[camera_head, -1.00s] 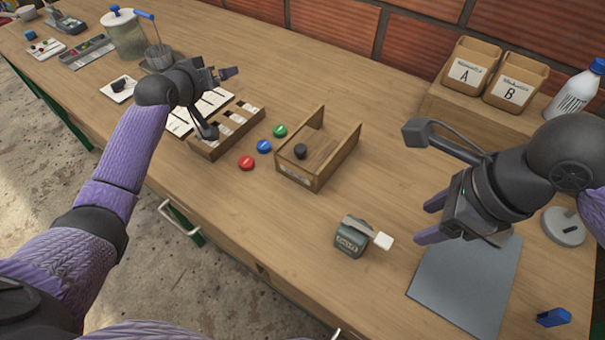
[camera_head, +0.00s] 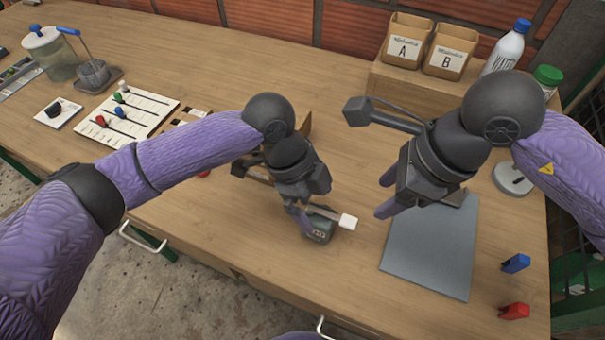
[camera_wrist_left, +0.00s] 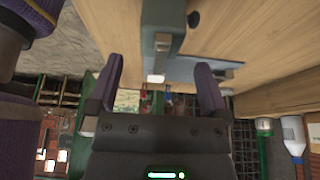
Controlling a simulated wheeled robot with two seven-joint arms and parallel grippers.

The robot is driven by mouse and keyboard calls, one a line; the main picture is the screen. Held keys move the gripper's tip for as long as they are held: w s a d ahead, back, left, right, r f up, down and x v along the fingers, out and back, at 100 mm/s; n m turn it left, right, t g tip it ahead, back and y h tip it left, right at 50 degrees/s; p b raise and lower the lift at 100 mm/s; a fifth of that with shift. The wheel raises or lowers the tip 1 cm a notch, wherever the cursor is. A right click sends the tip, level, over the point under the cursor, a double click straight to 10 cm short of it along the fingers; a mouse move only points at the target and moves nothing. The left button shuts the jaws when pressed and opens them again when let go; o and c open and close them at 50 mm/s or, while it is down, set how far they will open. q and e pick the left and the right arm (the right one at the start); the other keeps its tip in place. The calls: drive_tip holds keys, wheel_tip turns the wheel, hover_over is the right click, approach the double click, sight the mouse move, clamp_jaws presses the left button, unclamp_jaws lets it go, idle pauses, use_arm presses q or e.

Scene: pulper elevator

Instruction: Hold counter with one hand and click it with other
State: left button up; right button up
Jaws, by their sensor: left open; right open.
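The counter (camera_head: 318,234) is a small dark green-grey device with a lever ending in a white block (camera_head: 348,221). It stands near the front of the table. My left gripper (camera_head: 304,212) is open just above and behind it and partly hides it. In the left wrist view, the counter (camera_wrist_left: 162,30) shows ahead, lined up with the gap between the two open purple fingers (camera_wrist_left: 157,90). Whether a finger touches it I cannot tell. My right gripper (camera_head: 388,192) is open and empty, right of the counter and over the edge of the grey mat.
The grey mat (camera_head: 430,245) lies to the right. A blue clip (camera_head: 516,263) and a red clip (camera_head: 514,311) lie beyond it. Bins A (camera_head: 405,42) and B (camera_head: 450,53) and bottles stand at the back. My left arm hides most of a wooden box.

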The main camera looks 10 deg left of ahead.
sight(319, 211)
use_arm(q)
drive_tip(key=shift+x, duration=1.5)
drive_tip(key=c, duration=1.3)
clamp_jaws()
use_arm(e)
drive_tip(key=shift+c, duration=0.6)
clamp_jaws()
